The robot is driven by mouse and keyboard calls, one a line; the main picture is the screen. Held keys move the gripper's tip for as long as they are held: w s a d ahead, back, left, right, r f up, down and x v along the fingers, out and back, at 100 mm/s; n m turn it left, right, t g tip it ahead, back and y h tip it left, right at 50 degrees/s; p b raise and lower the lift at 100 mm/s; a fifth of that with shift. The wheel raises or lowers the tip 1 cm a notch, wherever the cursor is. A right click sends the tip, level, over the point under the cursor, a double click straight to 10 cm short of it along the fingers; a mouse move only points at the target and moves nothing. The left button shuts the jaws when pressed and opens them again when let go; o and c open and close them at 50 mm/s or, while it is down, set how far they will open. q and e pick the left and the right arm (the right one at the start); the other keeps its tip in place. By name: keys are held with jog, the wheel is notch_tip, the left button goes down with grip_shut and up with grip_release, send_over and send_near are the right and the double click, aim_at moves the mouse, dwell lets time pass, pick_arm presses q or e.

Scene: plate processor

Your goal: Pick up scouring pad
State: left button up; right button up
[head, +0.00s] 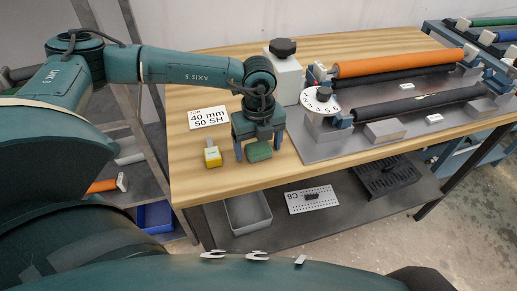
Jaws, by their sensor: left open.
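The scouring pad (259,152) is a small green block near the front edge of the wooden table. My left gripper (259,149) points down over it. The gripper is open, with one finger on each side of the pad. The gripper body hides part of the pad's far side. I cannot tell whether the fingers touch it. My right gripper is not in view.
A yellow object (213,157) stands just left of my left gripper, with a label card (208,118) behind it. A metal plate (340,146) with an orange roller (398,65) lies close on the right. A grey bin (247,212) sits on the lower shelf.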

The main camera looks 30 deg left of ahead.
aim_at(258, 147)
pick_arm(q)
jog(key=shift+c, duration=0.3)
jog(key=c, duration=1)
notch_tip(258, 147, up, 10)
jog(key=o, duration=0.4)
jog(key=shift+c, duration=1.5)
